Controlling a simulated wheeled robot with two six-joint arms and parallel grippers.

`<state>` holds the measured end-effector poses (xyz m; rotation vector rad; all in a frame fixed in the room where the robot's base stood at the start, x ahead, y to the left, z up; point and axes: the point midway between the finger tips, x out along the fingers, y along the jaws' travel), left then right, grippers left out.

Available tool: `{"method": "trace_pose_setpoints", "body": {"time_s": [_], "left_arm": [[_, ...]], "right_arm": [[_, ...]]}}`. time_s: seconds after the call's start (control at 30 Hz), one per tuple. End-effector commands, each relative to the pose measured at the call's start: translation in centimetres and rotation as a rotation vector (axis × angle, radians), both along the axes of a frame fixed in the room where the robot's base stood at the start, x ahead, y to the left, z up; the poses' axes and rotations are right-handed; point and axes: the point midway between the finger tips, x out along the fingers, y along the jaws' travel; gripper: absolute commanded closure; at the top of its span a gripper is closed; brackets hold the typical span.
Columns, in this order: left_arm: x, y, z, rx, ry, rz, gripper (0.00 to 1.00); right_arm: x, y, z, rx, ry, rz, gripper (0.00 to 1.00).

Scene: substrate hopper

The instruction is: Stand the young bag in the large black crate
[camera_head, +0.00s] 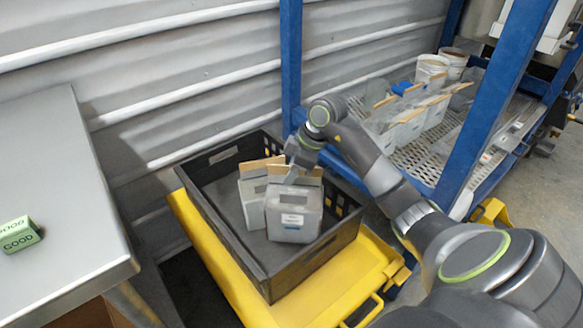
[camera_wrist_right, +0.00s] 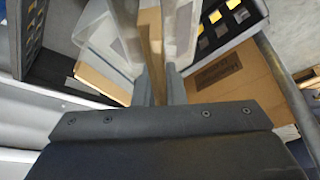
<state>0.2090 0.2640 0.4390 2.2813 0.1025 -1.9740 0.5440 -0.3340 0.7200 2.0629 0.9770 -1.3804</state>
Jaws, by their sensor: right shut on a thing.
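The large black crate (camera_head: 262,277) sits on a yellow cart, with two grey-white bags in its outline. The front bag (camera_head: 293,216) has a label and a tan top strip; it looks upright. My right gripper (camera_head: 291,178) is over it and shut on its top strip, which shows between the fingers in the wrist view (camera_wrist_right: 151,45). I cannot tell whether this bag touches the crate floor. The other bag (camera_head: 247,198) stands just behind and left, close beside it, partly hidden. Which bag is the young one I cannot read. My left gripper is not in view.
The yellow cart (camera_head: 340,290) carries the crate. A blue-framed rack (camera_head: 465,140) at the right holds several similar bags (camera_head: 408,125) and white buckets (camera_head: 432,68). A grey table (camera_head: 70,255) with a green GOOD block (camera_head: 20,236) is at left. The crate's left part is free.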

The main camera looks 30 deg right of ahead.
Motion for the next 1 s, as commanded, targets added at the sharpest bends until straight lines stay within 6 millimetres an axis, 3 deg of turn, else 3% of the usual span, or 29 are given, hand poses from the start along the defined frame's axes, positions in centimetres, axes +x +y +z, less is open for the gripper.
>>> {"method": "trace_pose_setpoints", "body": {"time_s": [0.27,1.0], "left_arm": [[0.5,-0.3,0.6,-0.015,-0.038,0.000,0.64],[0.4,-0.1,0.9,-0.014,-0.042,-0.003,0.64]], "right_arm": [[0.1,0.1,-3.6,0.001,-0.005,0.002,1.00],[0.1,0.1,-4.8,0.002,-0.006,0.003,1.00]]}}
